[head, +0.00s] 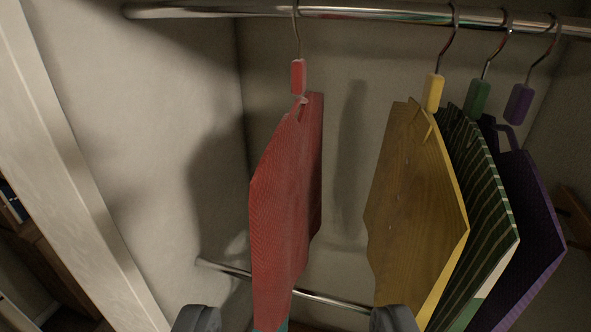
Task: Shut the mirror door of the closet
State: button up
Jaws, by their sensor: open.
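The closet (185,110) stands open in front of me, and I look into its pale interior. No mirror door can be made out in this view. My gripper (295,319) is at the bottom edge of the picture, its two dark fingertips wide apart. The lower part of a red garment (285,195) shows between the fingertips; I cannot tell how far beyond them it hangs. The gripper is open and holds nothing that I can see.
A metal rail (370,13) crosses the top. Yellow (415,205), green striped (480,190) and purple (530,215) garments hang close together at right. A lower rail (330,300) runs behind. A pale upright edge (75,150) bounds the left, with brown wooden furniture (50,265) beyond.

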aim_at(66, 265)
jog(key=u, duration=1.3)
jog(key=k, duration=0.55)
jog(key=u, duration=0.35)
jog(key=i, duration=0.6)
jog(key=u, duration=0.6)
jog(key=i, duration=1.3)
jog(key=z, duration=0.5)
jog(key=i, duration=0.8)
jog(key=z, duration=0.55)
